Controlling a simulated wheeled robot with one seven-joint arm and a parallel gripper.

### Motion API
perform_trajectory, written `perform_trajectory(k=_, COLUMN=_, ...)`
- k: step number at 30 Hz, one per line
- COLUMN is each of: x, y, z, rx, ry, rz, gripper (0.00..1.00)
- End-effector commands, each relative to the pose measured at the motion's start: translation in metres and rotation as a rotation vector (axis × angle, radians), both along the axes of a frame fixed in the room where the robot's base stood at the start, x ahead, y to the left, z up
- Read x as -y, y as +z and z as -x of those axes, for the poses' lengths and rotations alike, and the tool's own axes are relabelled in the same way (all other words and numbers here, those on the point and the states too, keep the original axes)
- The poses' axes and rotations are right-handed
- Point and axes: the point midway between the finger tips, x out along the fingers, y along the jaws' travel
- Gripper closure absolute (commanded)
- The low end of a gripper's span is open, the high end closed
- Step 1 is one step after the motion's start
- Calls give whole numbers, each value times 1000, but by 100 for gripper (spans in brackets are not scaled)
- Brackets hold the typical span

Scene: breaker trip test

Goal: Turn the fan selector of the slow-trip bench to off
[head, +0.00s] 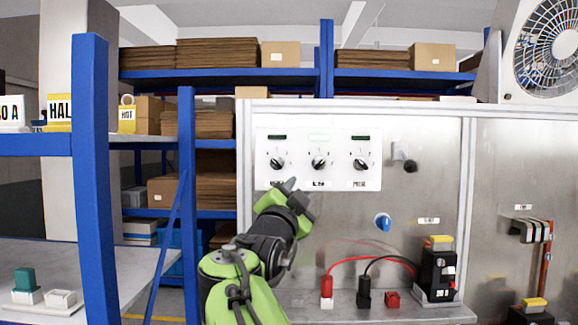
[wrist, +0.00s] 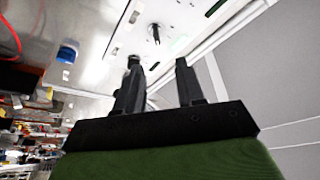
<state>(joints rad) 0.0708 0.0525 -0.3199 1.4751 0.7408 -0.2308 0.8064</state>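On the metal panel of the bench, a white plate (head: 318,160) carries three black rotary knobs with small displays above them: a left knob (head: 277,164), a middle knob (head: 319,163) and a right knob (head: 360,162). A blue knob (head: 383,222) sits lower right; it also shows in the wrist view (wrist: 68,52). The labels are too small to read, so I cannot tell which knob is the fan selector. My gripper (head: 298,189) is just below the white plate. In the wrist view its fingers (wrist: 158,75) are apart with nothing between them; a black knob (wrist: 155,33) lies beyond the tips.
A black breaker (head: 437,275), red and black leads (head: 360,258) and a red block (head: 392,299) are on the bench ledge. A dark lever fitting (head: 404,160) is right of the plate. A white fan (head: 551,45) is top right. Blue shelving (head: 95,180) stands left.

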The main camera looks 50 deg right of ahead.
Motion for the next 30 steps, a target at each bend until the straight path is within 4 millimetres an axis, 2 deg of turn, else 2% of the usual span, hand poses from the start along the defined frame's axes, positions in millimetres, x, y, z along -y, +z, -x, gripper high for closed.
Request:
perform_trajectory(k=5, x=24, y=10, z=-9, rx=-3, ry=-7, rz=0, gripper=62)
perform_trajectory(k=18, x=118, y=42, z=-54, rx=-5, ry=-4, rz=-1, gripper=62)
perform_trajectory(k=24, x=136, y=45, z=-63, rx=-2, ry=0, rz=-1, gripper=62)
perform_trajectory(k=30, x=137, y=42, z=-64, rx=-1, ry=1, rz=-1, gripper=62)
